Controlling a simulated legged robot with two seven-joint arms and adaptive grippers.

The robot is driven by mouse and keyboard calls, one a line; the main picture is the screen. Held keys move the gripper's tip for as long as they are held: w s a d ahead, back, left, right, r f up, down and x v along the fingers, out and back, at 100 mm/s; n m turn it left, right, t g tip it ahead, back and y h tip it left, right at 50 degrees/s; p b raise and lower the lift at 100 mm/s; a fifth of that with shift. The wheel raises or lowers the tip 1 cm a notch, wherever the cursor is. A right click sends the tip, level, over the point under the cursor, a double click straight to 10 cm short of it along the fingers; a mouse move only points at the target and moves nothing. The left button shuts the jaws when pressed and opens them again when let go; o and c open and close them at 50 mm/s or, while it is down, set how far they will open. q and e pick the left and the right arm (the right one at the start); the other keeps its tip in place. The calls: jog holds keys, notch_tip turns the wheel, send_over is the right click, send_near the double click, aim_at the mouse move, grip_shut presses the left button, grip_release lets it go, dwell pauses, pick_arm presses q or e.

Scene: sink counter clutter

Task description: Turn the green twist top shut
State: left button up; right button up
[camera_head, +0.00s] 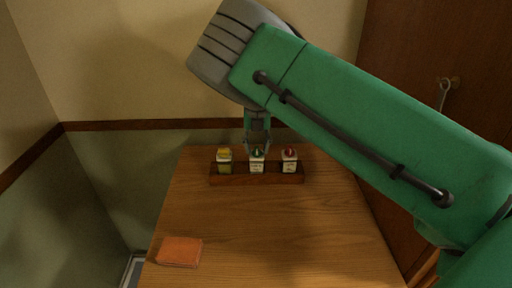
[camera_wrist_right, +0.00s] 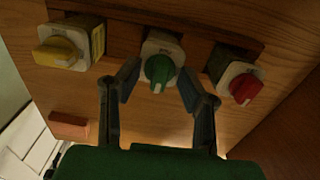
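The green twist top (camera_wrist_right: 159,70) sits on the middle bottle (camera_head: 257,167) of three in a wooden rack (camera_head: 230,180). In the right wrist view its ridge stands nearly upright in the picture, with a small white mark at its lower end. My right gripper (camera_head: 257,147) is above the middle bottle. In the wrist view its two fingers (camera_wrist_right: 158,88) are spread on either side of the green top, with gaps showing. The left gripper is in neither view.
A yellow-topped bottle (camera_head: 224,162) stands left of the middle one and a red-topped bottle (camera_head: 289,161) right of it, both close by. An orange block (camera_head: 179,252) lies at the table's front left. The wooden table (camera_head: 280,235) is otherwise clear in front.

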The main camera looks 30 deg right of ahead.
aim_at(256, 148)
jog(key=shift+r, duration=0.15)
notch_tip(256, 148, up, 12)
jog(key=shift+f, duration=0.2)
dwell(0.4)
notch_tip(256, 148, down, 12)
jog(key=b, duration=1)
grip_shut()
